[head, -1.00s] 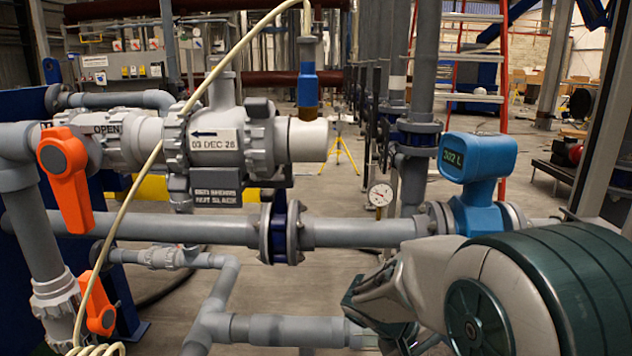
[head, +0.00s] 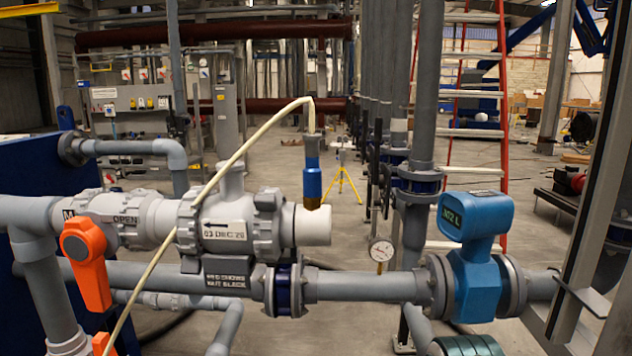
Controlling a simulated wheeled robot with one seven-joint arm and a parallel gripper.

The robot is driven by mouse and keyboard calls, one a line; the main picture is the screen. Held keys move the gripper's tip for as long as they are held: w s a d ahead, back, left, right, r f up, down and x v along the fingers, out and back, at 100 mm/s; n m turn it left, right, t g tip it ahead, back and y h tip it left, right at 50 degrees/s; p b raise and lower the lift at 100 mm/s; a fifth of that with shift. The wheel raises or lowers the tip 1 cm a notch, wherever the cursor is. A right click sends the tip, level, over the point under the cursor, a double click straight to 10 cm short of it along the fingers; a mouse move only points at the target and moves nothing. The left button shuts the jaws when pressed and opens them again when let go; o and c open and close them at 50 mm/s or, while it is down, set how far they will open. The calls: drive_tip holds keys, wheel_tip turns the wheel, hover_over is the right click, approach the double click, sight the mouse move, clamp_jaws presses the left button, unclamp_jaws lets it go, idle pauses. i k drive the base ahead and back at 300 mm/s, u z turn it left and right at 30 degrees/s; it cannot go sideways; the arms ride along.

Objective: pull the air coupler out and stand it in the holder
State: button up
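The air coupler (head: 312,183) is a blue cylinder with a brass-coloured lower collar and a grey top, standing upright. A cream hose (head: 240,150) runs from its top, over to the lower left. Its lower end meets the pale end of the grey horizontal valve pipe (head: 312,226); how it is seated there cannot be made out. My gripper is out of view; only a dark green ribbed part of my arm shows at the bottom edge, right of centre. I cannot pick out a holder with certainty.
An orange valve handle (head: 86,262) hangs at the left. A pressure gauge (head: 381,250) and a blue flow meter (head: 474,255) stand right of the coupler. A lower grey pipe (head: 365,287) crosses the front. A tall post (head: 600,170) with a small ledge (head: 590,302) is at the right.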

sight(312, 172)
drive_tip(key=k, duration=1.35)
drive_tip(key=u, duration=0.7)
drive_tip(key=i, duration=1.6)
drive_tip(key=z, duration=0.85)
